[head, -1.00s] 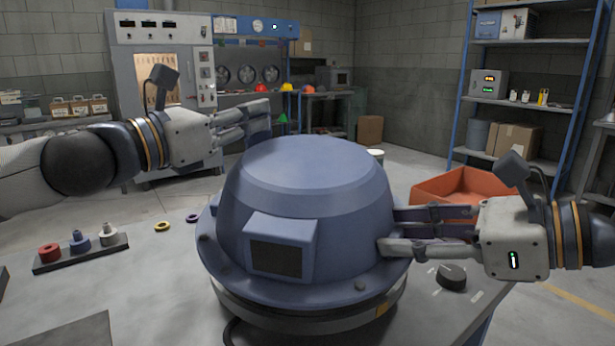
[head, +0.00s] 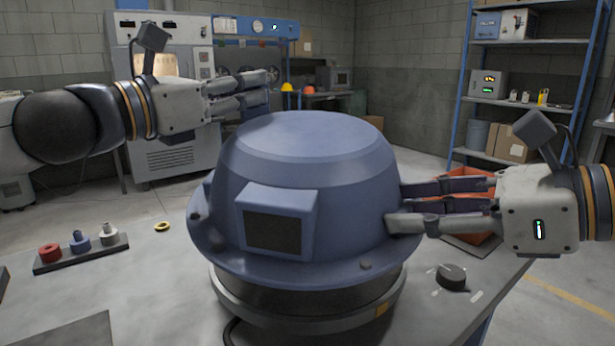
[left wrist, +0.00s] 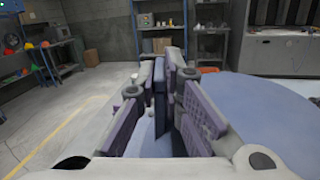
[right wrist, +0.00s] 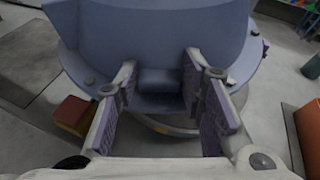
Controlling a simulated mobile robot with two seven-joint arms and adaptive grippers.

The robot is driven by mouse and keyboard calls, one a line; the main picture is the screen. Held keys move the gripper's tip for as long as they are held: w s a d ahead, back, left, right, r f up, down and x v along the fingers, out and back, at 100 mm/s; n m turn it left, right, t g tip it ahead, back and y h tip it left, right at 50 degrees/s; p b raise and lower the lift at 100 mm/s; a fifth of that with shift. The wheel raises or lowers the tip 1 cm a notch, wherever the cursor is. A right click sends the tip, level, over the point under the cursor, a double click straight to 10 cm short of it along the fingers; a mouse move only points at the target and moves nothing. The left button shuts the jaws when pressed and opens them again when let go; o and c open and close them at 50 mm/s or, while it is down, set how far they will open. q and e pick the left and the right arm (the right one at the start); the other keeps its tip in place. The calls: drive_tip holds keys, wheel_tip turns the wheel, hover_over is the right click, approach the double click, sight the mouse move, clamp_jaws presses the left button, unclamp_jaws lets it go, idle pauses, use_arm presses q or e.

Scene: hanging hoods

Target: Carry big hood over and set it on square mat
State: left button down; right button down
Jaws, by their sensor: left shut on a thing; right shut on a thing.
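The big hood (head: 345,215), a blue dome with a wide flange and a boxed dark window, is held level above a round grey base (head: 300,314), with a dark gap between. My left gripper (head: 262,92) is at its far left side, shut on a thin blue part (left wrist: 161,85), probably its handle. My right gripper (head: 397,205) is shut on the hood's right side; the right wrist view shows a blue grip block (right wrist: 160,82) between the fingers. A flat dark grey patch (head: 70,332) at the front left may be the square mat; only part shows.
A rack (head: 82,250) with red, blue and grey pieces lies on the left of the table, near a yellow ring (head: 162,226). A black knob (head: 451,277) is at the right. An orange bin (head: 468,183) is behind the right arm; shelves (head: 520,85) stand farther back.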

use_arm(q)
drive_tip(key=shift+s+d+f, duration=0.1)
drive_tip(key=shift+s+d, duration=0.1)
drive_tip(key=shift+d, duration=0.15)
use_arm(e)
drive_tip(key=shift+r, duration=0.3)
